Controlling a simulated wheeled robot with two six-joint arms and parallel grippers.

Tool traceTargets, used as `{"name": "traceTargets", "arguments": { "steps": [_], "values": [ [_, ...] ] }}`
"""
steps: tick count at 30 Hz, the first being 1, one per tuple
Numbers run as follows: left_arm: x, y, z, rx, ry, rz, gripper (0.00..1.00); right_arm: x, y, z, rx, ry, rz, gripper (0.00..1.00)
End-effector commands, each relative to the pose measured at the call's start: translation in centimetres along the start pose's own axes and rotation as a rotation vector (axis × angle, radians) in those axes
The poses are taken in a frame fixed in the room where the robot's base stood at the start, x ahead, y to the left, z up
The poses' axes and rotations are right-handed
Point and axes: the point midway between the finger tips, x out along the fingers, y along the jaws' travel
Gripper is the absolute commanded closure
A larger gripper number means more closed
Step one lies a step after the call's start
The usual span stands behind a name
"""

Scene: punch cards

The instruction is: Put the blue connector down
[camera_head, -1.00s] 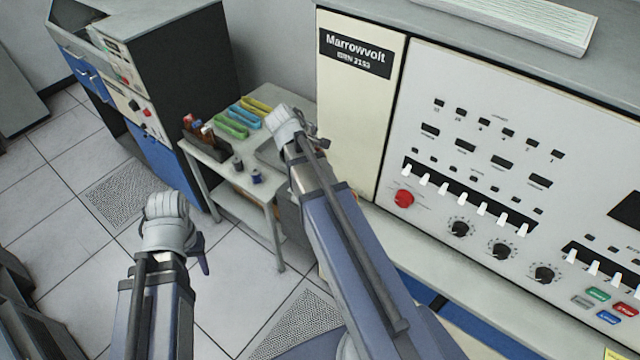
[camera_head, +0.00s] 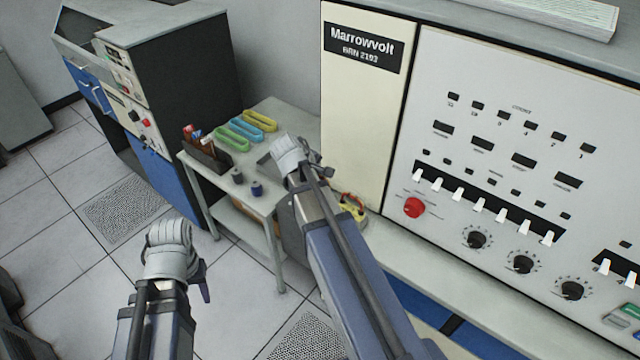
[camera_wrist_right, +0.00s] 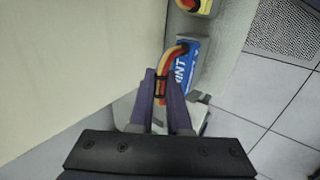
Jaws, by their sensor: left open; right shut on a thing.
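The blue connector (camera_wrist_right: 186,66), with white lettering and a red-and-yellow cable loop (camera_wrist_right: 165,68), shows in the right wrist view. My right gripper (camera_wrist_right: 162,84) has its purple fingers shut on the cable loop, with the blue body just beyond the fingertips. The connector is over the grey ledge beside the cream panel; I cannot tell whether it touches. In the head view my right gripper (camera_head: 312,168) is in front of the cream panel and hides the connector. My left gripper (camera_head: 204,284) is open and empty over the floor, at the lower left.
A yellow connector with a red cable (camera_head: 352,207) sits on the ledge (camera_head: 400,247) at the console's foot. The Marrowvolt console (camera_head: 490,130) stands close on the right.

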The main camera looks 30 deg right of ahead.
Motion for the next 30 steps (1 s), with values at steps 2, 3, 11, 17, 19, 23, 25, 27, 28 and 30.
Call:
{"name": "traceTargets", "arguments": {
  "steps": [2,3,11,17,19,23,25,27,28,30],
  "values": [
    [1.06,0.10,-0.06,0.002,0.000,0.000,0.55,0.89,-0.58,0.00,0.000,0.000,0.001,1.00],
    [1.04,0.09,-0.06,0.002,0.000,-0.001,0.55,0.86,-0.57,0.00,0.000,0.000,0.001,1.00],
    [0.88,0.08,-0.05,0.003,0.000,-0.001,0.55,0.74,-0.48,0.00,0.000,0.000,0.001,1.00],
    [1.09,0.10,-0.06,0.003,0.000,-0.001,0.55,0.91,-0.61,0.00,0.000,0.000,0.000,0.74],
    [1.09,0.10,-0.06,0.003,0.000,-0.001,0.55,0.91,-0.61,0.00,0.000,0.000,0.000,0.67],
    [1.09,0.10,-0.06,0.003,0.000,-0.001,0.55,0.91,-0.61,0.00,0.000,0.000,0.000,0.55],
    [1.09,0.10,-0.06,0.003,0.000,-0.001,0.55,0.91,-0.61,0.00,0.000,0.000,0.000,0.55],
    [1.09,0.10,-0.06,0.003,0.000,-0.001,0.55,0.91,-0.61,0.00,0.000,0.000,0.000,0.55],
    [1.09,0.10,-0.06,0.003,0.000,-0.001,0.55,0.91,-0.61,0.00,0.000,0.000,0.000,0.55],
    [0.97,0.09,-0.05,0.003,0.000,-0.001,0.55,0.81,-0.54,0.00,0.000,0.000,0.000,0.55]
  ]
}}
